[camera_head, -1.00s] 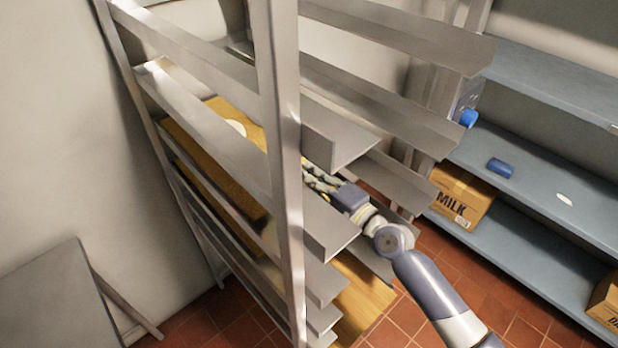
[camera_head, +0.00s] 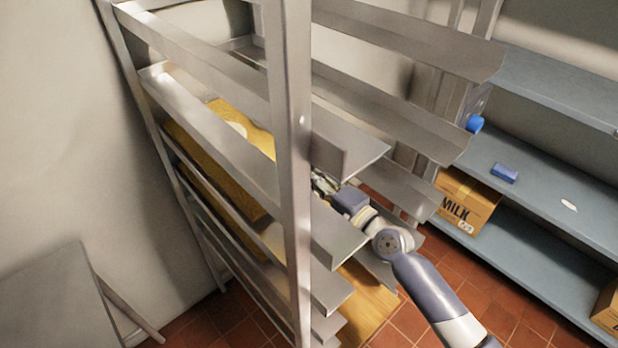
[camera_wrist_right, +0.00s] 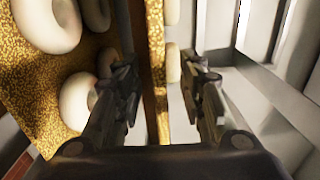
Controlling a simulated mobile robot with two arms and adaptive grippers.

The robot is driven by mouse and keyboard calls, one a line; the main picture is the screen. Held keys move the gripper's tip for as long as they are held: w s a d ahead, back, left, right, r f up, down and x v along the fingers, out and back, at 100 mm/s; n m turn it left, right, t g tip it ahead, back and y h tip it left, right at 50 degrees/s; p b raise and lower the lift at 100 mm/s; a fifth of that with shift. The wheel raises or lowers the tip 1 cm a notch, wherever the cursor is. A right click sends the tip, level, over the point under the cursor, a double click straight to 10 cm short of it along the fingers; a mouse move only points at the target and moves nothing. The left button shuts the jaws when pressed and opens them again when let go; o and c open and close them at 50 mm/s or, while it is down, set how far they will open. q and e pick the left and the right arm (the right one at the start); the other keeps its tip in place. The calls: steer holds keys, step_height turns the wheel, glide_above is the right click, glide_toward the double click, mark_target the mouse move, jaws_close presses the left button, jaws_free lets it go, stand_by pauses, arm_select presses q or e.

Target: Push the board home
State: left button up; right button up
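A wooden board (camera_head: 252,131) with a pale bagel (camera_head: 238,128) on it lies in a metal rack, partly hidden by the rails. Another board (camera_head: 371,304) shows low at the rack's right side. In the right wrist view, a grainy yellow board (camera_wrist_right: 40,92) carries several pale bagels (camera_wrist_right: 76,101), with a board edge (camera_wrist_right: 154,75) running between my fingers. My right gripper (camera_head: 324,184) is at the rack's right side, partly hidden behind the post. Its fingers (camera_wrist_right: 164,88) are apart in the wrist view; contact with the board cannot be told. My left gripper is not in view.
The rack's upright post (camera_head: 293,150) and protruding rails (camera_head: 345,150) closely surround my right gripper. Grey shelves (camera_head: 540,185) at the right hold a milk box (camera_head: 464,200) and a blue item (camera_head: 504,173). A grey table (camera_head: 50,300) stands lower left.

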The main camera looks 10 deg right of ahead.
steer(key=b+v, duration=0.1)
steer(key=v, duration=0.6)
stand_by(0.4)
stand_by(0.4)
